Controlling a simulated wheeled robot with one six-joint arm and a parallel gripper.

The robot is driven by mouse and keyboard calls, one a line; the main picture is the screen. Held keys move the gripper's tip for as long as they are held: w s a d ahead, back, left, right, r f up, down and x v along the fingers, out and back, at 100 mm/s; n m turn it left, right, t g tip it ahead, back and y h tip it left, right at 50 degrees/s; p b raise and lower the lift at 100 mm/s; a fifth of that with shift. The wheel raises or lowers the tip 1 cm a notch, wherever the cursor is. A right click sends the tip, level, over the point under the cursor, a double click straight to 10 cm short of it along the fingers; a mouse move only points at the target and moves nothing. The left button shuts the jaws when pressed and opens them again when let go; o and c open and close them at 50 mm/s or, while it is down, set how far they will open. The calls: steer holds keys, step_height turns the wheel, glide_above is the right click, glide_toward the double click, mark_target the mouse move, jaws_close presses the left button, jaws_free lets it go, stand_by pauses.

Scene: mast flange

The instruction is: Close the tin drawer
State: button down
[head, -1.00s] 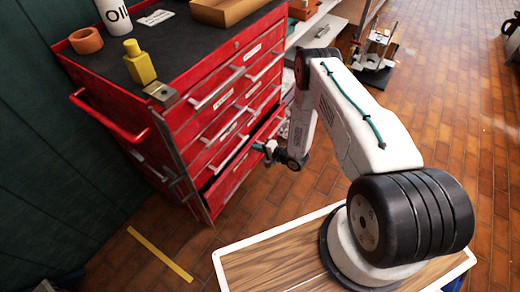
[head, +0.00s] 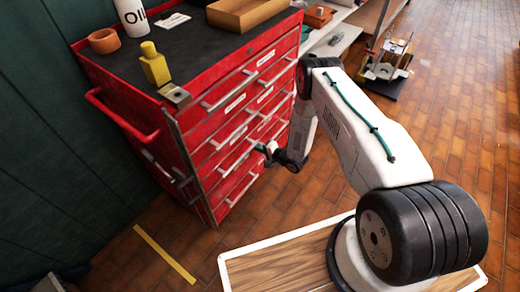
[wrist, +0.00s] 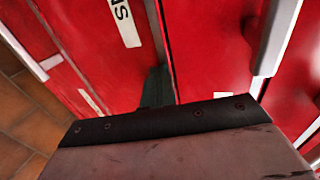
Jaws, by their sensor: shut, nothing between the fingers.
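The red tool cabinet's lower drawer (head: 238,186), which I take for the tin drawer, looks flush or nearly flush with the fronts above it. Its label cannot be read in the head view. My gripper (head: 268,149) is shut and empty, up against the cabinet front at the right part of the lower drawers. In the wrist view, red drawer fronts (wrist: 205,50) fill the picture close ahead, with part of a white label (wrist: 121,20) ending in what looks like "NS". My dark fingers (wrist: 155,88) point at the fronts. Whether they touch is hard to tell.
A red side handle (head: 122,118) sticks out left. Brick floor (head: 290,205) is clear in front of the cabinet.

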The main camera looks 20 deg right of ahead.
steer(key=f+v, duration=0.1)
steer(key=v, duration=1.3)
steer(key=shift+s+f, duration=0.1)
